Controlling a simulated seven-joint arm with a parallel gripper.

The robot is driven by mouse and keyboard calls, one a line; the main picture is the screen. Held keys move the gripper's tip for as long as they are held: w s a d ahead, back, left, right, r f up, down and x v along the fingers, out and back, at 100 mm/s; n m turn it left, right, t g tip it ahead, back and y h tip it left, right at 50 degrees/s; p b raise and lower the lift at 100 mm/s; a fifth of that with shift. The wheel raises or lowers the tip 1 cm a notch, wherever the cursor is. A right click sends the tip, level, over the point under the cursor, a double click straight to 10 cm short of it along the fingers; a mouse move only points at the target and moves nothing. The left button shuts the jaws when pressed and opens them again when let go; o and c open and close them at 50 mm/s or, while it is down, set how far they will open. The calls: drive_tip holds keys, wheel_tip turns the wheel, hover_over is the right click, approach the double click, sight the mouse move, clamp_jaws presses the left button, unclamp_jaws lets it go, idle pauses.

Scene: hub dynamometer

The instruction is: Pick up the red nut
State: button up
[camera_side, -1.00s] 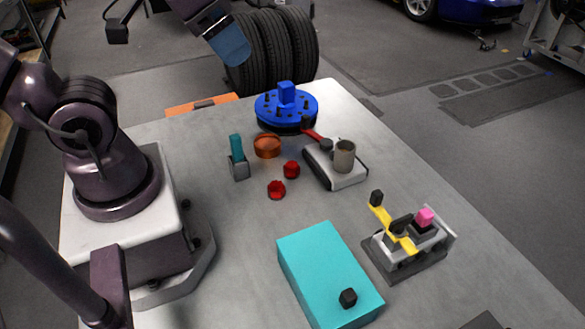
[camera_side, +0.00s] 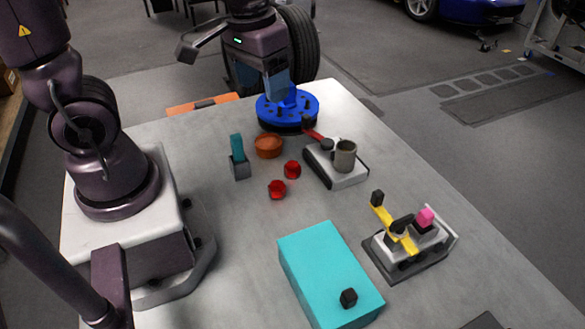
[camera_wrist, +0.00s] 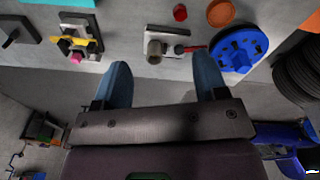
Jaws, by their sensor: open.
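Two small red nuts lie close together on the table in the side view: one nut (camera_side: 292,169) nearer the grey box, the other nut (camera_side: 277,189) a little nearer the camera. One red nut (camera_wrist: 180,12) shows at the top edge of the wrist view; I cannot tell which one. My gripper (camera_side: 279,92) is at the table's far end, in front of or above the blue hub disc (camera_side: 288,115), well away from the nuts. Its blue-grey fingers are apart and empty in the wrist view (camera_wrist: 163,68).
A teal box (camera_side: 325,270) and a yellow-clamp fixture (camera_side: 405,245) stand nearer the camera.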

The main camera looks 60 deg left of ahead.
drive_tip(key=w+a+f+n+g, duration=0.1)
drive_tip(key=w+a+f+n, duration=0.1)
drive_tip(key=f+n, duration=0.25)
drive_tip(key=w+a+f+n+g, duration=0.1)
drive_tip(key=w+a+f+n, duration=0.15)
drive_tip(key=f, duration=0.35)
drive_tip(key=n, duration=0.7)
hover_over(293, 164)
drive_tip(key=shift+t, duration=0.4)
drive_tip(key=f, duration=1)
drive_tip(key=shift+d, duration=0.3)
drive_tip(key=shift+s+a+f, duration=0.1)
drive_tip(key=shift+a+f, duration=0.05)
drive_tip(key=shift+f, duration=1.25)
drive_tip(key=shift+a+f, duration=0.1)
drive_tip(key=shift+f, duration=1.3)
drive_tip(key=shift+c, duration=0.2)
drive_tip(key=c, duration=1.1)
